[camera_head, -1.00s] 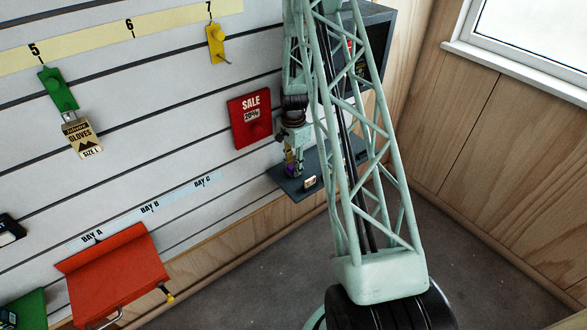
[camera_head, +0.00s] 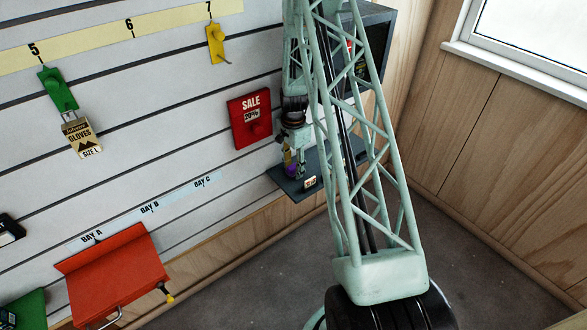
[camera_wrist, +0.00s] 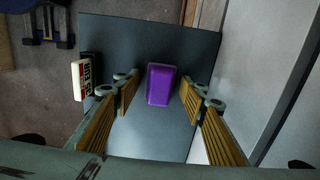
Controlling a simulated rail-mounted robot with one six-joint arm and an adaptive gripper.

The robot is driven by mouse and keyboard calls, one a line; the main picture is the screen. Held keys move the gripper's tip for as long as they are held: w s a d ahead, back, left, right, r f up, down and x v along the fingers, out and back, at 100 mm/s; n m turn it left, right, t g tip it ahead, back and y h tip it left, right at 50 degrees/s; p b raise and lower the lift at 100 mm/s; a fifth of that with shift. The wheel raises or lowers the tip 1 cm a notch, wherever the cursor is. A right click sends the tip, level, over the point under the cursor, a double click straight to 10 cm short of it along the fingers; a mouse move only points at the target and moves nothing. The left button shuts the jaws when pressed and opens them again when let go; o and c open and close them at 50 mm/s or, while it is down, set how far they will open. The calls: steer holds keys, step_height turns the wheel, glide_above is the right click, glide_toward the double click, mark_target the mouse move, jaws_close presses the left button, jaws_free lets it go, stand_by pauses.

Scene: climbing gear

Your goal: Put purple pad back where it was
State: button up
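The purple pad (camera_wrist: 161,85) shows in the wrist view as a small block against the dark grey shelf (camera_wrist: 120,35). My gripper (camera_wrist: 162,90) is open, with one yellow-ribbed finger on each side of the pad. A gap shows between the pad and each finger. In the head view my gripper (camera_head: 294,163) is low over the grey shelf (camera_head: 322,178), and a bit of the purple pad (camera_head: 289,171) shows by the fingers. I cannot tell exactly how high the fingers are over the shelf.
A small white label block (camera_head: 310,182) stands at the shelf's front edge, left of the fingers in the wrist view (camera_wrist: 82,80). A red SALE sign (camera_head: 250,119) hangs on the slatted wall close by. A dark cabinet (camera_head: 376,35) is above the shelf.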

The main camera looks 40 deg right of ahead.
mark_target(293, 166)
steer(key=shift+r, duration=0.15)
step_height(293, 166, up, 12)
steer(key=p, duration=0.2)
stand_by(0.6)
stand_by(1.0)
